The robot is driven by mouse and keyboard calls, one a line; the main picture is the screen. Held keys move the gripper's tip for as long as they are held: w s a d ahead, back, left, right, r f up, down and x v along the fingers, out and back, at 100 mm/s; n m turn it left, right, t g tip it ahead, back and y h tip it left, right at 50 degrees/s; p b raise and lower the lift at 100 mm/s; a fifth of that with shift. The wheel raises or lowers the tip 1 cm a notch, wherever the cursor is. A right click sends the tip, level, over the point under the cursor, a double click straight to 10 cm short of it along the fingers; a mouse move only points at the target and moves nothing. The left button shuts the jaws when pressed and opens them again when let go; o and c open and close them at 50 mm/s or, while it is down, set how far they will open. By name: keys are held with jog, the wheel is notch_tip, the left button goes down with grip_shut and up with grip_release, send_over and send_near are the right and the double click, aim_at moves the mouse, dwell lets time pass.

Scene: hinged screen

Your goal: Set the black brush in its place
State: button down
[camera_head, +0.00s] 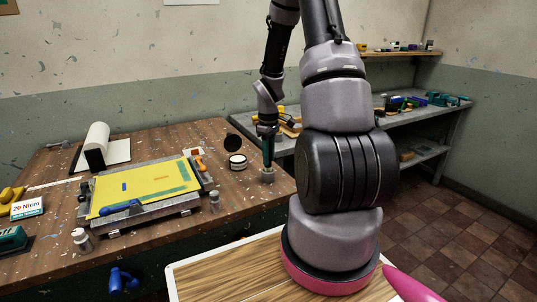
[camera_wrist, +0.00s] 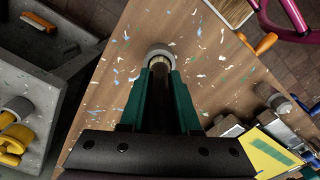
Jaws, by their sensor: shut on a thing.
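My gripper (camera_head: 267,152) points down over the right end of the brown workbench (camera_head: 240,192). Its teal fingers also show in the wrist view (camera_wrist: 160,95), shut on a slim dark, brownish thing (camera_wrist: 160,69) that looks like the brush. Most of it is hidden between the fingers. A short grey round holder (camera_head: 267,175) stands on the bench directly below the fingers. Its pale rim (camera_wrist: 159,50) shows around the tip of the held thing in the wrist view. I cannot tell whether that tip is inside the holder or just above it.
A white jar (camera_head: 238,162) and a black disc (camera_head: 233,142) are left of my gripper. The yellow hinged screen (camera_head: 145,187) lies further left, with a blue-handled tool (camera_head: 122,207) on it. A small bottle (camera_head: 215,201) stands near the front edge. Grey shelving (camera_head: 425,118) is behind right.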

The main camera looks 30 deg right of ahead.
jog(key=shift+f, duration=1.05)
jog(key=shift+f, duration=0.15)
jog(key=c, duration=0.6)
grip_release()
jog(key=shift+o, duration=0.2)
notch_tip(320, 180, up, 10)
jog(key=shift+f, duration=0.2)
jog(key=shift+r, duration=0.6)
